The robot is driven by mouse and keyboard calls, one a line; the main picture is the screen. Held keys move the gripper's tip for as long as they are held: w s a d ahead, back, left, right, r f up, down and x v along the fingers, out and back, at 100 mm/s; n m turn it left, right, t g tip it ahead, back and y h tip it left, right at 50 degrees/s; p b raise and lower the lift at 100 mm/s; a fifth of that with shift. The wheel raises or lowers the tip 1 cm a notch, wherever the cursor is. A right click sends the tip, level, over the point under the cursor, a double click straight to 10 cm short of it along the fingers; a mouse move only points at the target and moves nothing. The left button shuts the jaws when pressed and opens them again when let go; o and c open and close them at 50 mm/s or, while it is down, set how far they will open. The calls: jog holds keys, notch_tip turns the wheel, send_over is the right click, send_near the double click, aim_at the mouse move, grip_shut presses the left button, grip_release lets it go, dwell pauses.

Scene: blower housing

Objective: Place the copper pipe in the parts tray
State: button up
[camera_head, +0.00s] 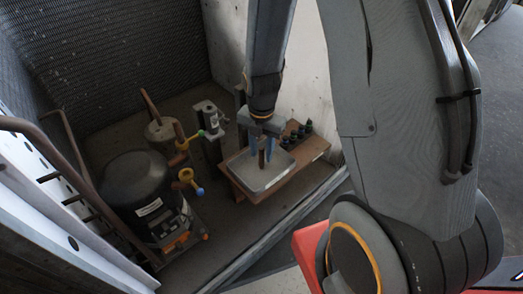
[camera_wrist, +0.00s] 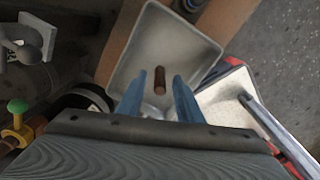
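The parts tray (camera_head: 240,180) is a shallow grey tray on a wooden board; it also shows in the wrist view (camera_wrist: 195,40). My gripper (camera_head: 262,152) is over the tray, pointing down. In the wrist view its two blue fingers (camera_wrist: 160,88) stand apart. The copper pipe (camera_head: 262,159) is a short brown piece, roughly upright between the fingers. In the wrist view the pipe (camera_wrist: 159,77) shows against the tray floor, with a gap to each finger. I cannot tell whether its lower end touches the tray floor.
Several small dark fittings (camera_head: 296,135) stand on the wooden board (camera_head: 313,150) behind the tray. A black compressor (camera_head: 133,185) and copper pipework with yellow and blue valve parts (camera_head: 187,175) stand to the left. A grey clamp-like stand (camera_head: 210,125) is close to the tray's left.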

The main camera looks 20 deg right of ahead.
notch_tip(320, 180, up, 12)
jog(key=p, duration=0.3)
jog(key=s+a+r+m, duration=0.4)
jog(key=s+r+m, duration=0.3)
jog(key=m, duration=0.5)
jog(key=s+a+r+m, duration=0.4)
jog(key=s+r+m, duration=0.3)
jog(key=s+m, duration=0.4)
jog(key=shift+a+m+y, duration=0.2)
jog(key=shift+m+y, duration=0.1)
jog(key=shift+m, duration=0.4)
jog(key=shift+r, duration=0.1)
jog(key=d+r+m+p, duration=0.2)
jog(key=d+r+p, duration=0.6)
jog(key=p, duration=0.7)
jog(key=shift+d+r+m, duration=0.2)
jog(key=shift+d+m, duration=0.1)
